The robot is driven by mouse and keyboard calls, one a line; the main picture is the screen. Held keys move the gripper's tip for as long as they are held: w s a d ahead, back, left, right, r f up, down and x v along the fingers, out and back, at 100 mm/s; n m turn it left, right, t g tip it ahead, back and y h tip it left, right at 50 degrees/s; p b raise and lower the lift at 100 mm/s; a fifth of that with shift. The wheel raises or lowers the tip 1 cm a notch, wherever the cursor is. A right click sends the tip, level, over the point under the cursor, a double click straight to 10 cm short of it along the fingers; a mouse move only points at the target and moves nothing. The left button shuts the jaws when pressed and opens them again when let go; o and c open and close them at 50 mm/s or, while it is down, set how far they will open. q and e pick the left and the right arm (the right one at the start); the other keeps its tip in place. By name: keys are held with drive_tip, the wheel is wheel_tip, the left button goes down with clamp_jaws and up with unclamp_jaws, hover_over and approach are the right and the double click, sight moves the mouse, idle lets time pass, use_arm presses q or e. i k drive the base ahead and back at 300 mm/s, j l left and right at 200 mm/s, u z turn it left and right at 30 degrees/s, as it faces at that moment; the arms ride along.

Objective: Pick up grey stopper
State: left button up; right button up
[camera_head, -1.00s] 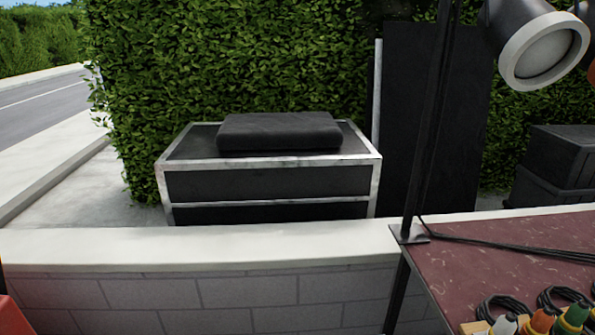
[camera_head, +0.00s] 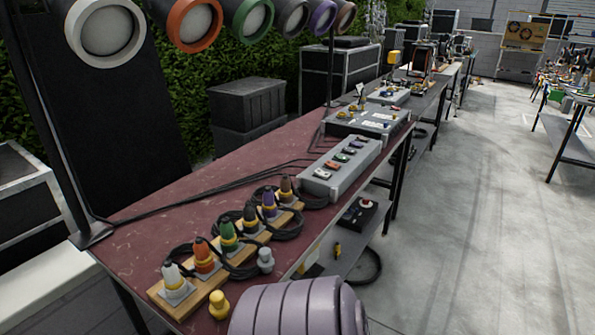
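A small grey stopper (camera_head: 265,261) stands upright near the front edge of the dark red table (camera_head: 150,213). It is just in front of a wooden strip (camera_head: 205,297) that holds a row of coloured plugs. A yellow stopper (camera_head: 218,304) of similar shape is nearer, to the left of the grey one. Neither gripper is in view. A large ribbed purple-grey form at the bottom centre covers part of the view just below the stoppers.
Black cables loop around the plugs. A grey switch box (camera_head: 341,170) lies farther along the table, with more equipment beyond. Coloured lamps (camera_head: 190,22) hang above from a black stand. A shelf is below the table. The floor (camera_head: 470,220) at right is mostly clear.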

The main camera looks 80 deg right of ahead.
sight(265, 262)
drive_tip(key=z, duration=2.4)
drive_tip(key=u, duration=2.95)
drive_tip(key=z, duration=2.95)
